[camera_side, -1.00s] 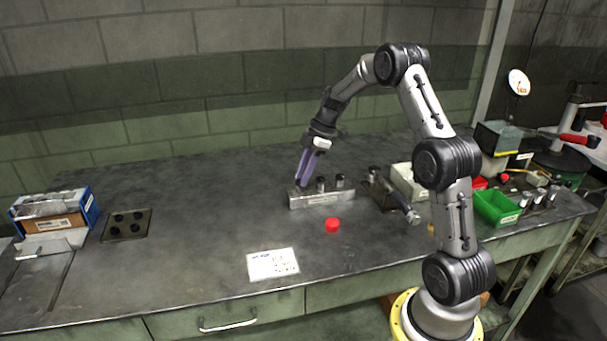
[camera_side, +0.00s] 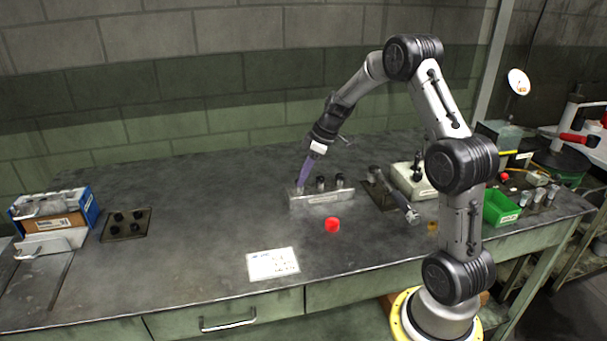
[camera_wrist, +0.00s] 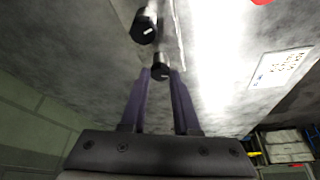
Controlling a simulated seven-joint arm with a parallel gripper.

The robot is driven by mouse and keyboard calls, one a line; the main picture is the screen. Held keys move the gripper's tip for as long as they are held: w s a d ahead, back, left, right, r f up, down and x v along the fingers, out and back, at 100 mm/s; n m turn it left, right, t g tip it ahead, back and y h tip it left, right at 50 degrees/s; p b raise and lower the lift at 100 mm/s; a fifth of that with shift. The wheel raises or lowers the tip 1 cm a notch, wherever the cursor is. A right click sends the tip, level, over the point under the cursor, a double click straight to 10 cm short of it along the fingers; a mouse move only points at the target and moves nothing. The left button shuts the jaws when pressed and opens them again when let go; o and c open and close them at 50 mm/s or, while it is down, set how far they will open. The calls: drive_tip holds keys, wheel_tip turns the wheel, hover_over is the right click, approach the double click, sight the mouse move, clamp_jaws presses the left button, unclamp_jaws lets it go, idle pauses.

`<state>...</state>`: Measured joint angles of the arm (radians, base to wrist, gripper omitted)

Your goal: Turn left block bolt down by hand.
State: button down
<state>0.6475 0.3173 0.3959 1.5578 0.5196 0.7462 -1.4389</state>
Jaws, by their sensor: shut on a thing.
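A metal block (camera_side: 322,198) stands on the bench with dark-headed bolts along its top. The middle bolt (camera_side: 320,183) and the right bolt (camera_side: 340,180) stand free. My gripper (camera_side: 300,184) comes down at a tilt onto the left end of the block, and its purple fingers hide most of the left bolt. In the wrist view, the dark head of the left bolt (camera_wrist: 160,72) sits between the tips of my gripper (camera_wrist: 161,76), which is shut on it. Another dark bolt head (camera_wrist: 145,27) shows just beyond. The left bolt's depth in the block is hidden.
A red round piece (camera_side: 332,225) and a white card (camera_side: 273,264) lie in front of the block. A dark plate with a metal rod (camera_side: 402,205) lies right of it, near a white box (camera_side: 412,182) and a green bin (camera_side: 501,208).

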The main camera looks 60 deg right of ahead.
drive_tip(key=m, duration=0.1)
drive_tip(key=m+h, duration=0.1)
drive_tip(key=m, duration=0.1)
drive_tip(key=m+h, duration=0.1)
drive_tip(key=shift+a+r+m, duration=0.1)
drive_tip(key=shift+a+m, duration=0.2)
drive_tip(key=m+h, duration=0.1)
drive_tip(key=m, duration=0.2)
drive_tip(key=m+h, duration=0.1)
drive_tip(key=m, duration=0.1)
drive_tip(key=shift+a+m, duration=0.2)
drive_tip(key=shift+m, duration=0.2)
drive_tip(key=m, duration=0.2)
drive_tip(key=m+g+h, duration=0.1)
drive_tip(key=m, duration=0.2)
drive_tip(key=shift+w+a+m+g+h, duration=0.2)
drive_tip(key=shift+w+m+g+h, duration=0.1)
drive_tip(key=shift+h, duration=0.1)
drive_tip(key=m, duration=0.2)
drive_tip(key=m+g, duration=0.1)
drive_tip(key=m, duration=0.1)
drive_tip(key=shift+w+m+g+h, duration=0.15)
drive_tip(key=shift+m+g+h, duration=0.15)
drive_tip(key=shift+m, duration=0.1)
drive_tip(key=c, duration=0.6)
unclamp_jaws()
drive_tip(key=shift+c, duration=0.2)
drive_tip(key=v, duration=1.3)
drive_tip(key=shift+a+r, duration=0.2)
drive_tip(key=shift+r, duration=0.15)
